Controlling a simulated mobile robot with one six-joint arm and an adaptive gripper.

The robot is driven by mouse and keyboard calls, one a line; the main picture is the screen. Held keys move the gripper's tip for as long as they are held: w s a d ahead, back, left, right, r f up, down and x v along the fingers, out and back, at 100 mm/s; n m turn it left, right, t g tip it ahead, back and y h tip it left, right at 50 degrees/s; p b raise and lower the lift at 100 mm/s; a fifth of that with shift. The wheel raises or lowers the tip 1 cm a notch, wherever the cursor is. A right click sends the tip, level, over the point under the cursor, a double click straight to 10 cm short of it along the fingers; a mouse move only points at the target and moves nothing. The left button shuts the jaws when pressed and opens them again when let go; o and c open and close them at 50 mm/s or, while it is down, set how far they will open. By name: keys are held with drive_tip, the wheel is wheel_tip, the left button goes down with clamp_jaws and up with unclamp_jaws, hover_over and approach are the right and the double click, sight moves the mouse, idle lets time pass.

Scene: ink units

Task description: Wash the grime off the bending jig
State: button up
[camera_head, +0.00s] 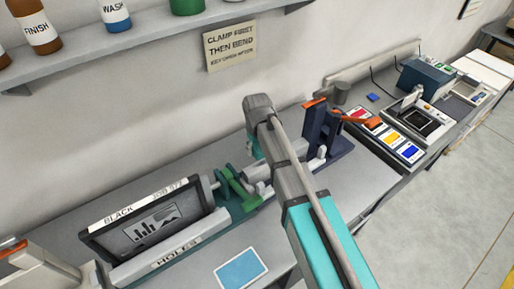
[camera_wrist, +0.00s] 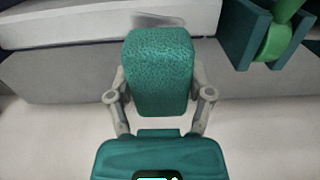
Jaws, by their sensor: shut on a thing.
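My gripper (camera_wrist: 160,98) is shut on a teal, rough-textured block (camera_wrist: 160,65) that looks like a sponge, with a finger on each side of it. Behind the block in the wrist view is a pale grey body (camera_wrist: 70,25) with a darker smear at its top middle; I cannot tell whether they touch. In the head view a dark blue fixture with orange handles (camera_head: 320,128), perhaps the bending jig, stands behind my arm. A green clamp-like device (camera_head: 236,187) stands left of my arm. My arm hides the gripper's contact area there.
A framed black panel (camera_head: 150,222) stands at the front left of the bench. A blue card (camera_head: 240,269) lies at the bench's front. Colored trays (camera_head: 388,137) and a machine (camera_head: 415,120) stand to the right. A shelf (camera_head: 150,32) holds bottles above.

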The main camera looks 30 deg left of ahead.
sight(257, 145)
drive_tip(key=shift+r, duration=0.55)
drive_tip(key=shift+p, duration=0.3)
drive_tip(key=shift+r+p, duration=1.45)
drive_tip(key=shift+r, duration=0.05)
drive_tip(key=shift+f, duration=0.1)
